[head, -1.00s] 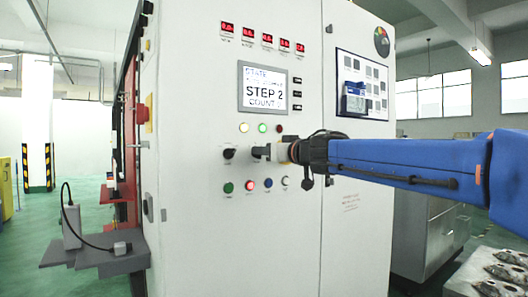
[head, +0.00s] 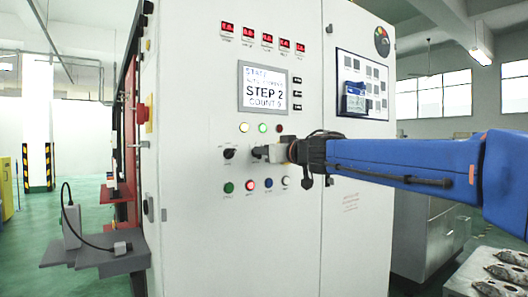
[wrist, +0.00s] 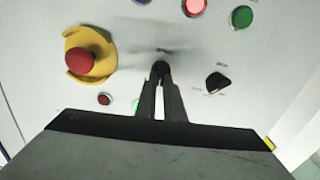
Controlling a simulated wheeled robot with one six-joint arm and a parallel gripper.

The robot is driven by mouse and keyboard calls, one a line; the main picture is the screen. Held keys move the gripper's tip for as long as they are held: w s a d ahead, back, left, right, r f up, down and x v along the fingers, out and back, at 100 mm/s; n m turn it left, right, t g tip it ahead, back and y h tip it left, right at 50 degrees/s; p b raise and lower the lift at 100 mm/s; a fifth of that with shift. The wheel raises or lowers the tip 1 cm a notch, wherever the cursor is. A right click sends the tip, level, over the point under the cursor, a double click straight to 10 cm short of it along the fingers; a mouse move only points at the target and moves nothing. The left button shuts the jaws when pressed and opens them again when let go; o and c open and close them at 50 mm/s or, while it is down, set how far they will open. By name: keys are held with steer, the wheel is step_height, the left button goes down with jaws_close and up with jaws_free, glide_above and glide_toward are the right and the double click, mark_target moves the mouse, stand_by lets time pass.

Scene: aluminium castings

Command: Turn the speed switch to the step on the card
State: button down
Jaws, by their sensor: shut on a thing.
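The speed switch appears to be the dark knob (wrist: 161,66) between my fingertips in the wrist view. My gripper (wrist: 161,80) is shut on it, and the fingers hide most of it and its pointer. In the head view my gripper (head: 262,152) reaches the cabinet front from the right. A second black knob (head: 229,153) is left of it, and it also shows in the wrist view (wrist: 217,82), apart from the fingers. A display (head: 263,88) above reads STEP 2. A blue and white card-like item (head: 356,98) is on the right-hand board; its text is too small to read.
A yellow-collared red stop button (wrist: 88,58) sits beside my fingers in the wrist view. A row of buttons, including a lit red one (head: 250,184), runs below the knobs. Lamps (head: 262,128) sit above. A grey shelf (head: 95,255) juts out at the left.

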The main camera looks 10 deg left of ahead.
steer(key=shift+s+a+f+n, duration=0.1)
steer(key=shift+a+n, duration=0.05)
steer(key=shift+n, duration=1.9)
steer(key=shift+s+a+f+n, duration=0.1)
steer(key=shift+n, duration=1.95)
steer(key=c, duration=1.9)
jaws_free()
steer(key=shift+o, duration=0.2)
steer(key=v, duration=1.7)
steer(key=shift+s+d, duration=0.2)
